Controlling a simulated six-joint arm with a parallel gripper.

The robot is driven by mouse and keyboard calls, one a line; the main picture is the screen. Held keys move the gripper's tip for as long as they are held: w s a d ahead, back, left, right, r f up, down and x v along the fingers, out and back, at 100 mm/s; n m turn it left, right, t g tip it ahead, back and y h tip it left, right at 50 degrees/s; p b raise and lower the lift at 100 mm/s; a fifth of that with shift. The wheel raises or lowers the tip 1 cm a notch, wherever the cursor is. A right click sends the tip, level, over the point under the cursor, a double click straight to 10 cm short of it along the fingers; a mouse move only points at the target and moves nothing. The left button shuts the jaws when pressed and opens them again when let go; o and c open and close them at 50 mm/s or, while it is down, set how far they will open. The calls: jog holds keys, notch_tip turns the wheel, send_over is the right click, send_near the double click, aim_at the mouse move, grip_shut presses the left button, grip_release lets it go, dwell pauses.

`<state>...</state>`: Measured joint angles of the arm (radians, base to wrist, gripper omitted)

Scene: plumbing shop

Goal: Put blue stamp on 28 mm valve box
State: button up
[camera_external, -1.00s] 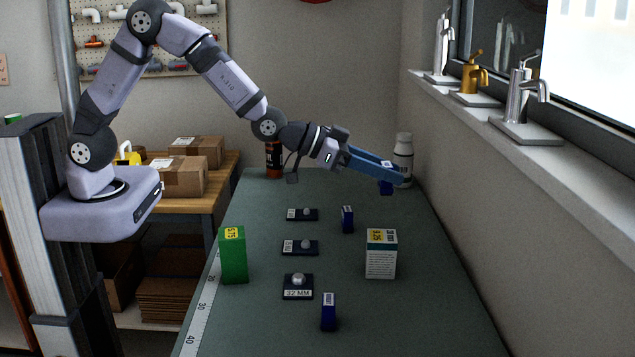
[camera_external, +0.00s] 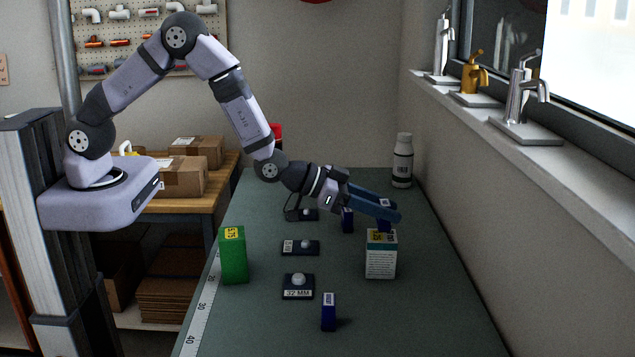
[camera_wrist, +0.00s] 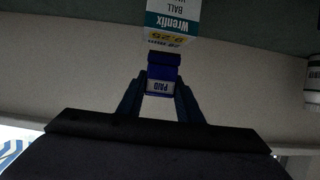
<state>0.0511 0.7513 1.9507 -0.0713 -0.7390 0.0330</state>
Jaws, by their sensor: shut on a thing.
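My gripper (camera_external: 390,210) is shut on a blue stamp (camera_external: 384,226). In the wrist view the stamp (camera_wrist: 160,78) sits between the fingertips (camera_wrist: 160,88), with a white label reading PAID. A white and teal valve box (camera_external: 381,260) with a yellow label stands upright on the bench. The held stamp is at the box's top edge in the outside view; I cannot tell whether they touch.
A green box (camera_external: 233,256) stands at the left. Other blue stamps stand at the back (camera_external: 347,221) and front (camera_external: 328,312). A white bottle (camera_external: 402,160) stands at the back. The bench's right front is clear.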

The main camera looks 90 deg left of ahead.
jog(key=shift+f, duration=0.75)
jog(key=shift+f, duration=0.15)
jog(key=o, duration=1)
jog(key=shift+o, duration=0.2)
jog(key=shift+r, duration=0.2)
jog(key=b+v, duration=0.4)
jog(key=v, duration=0.8)
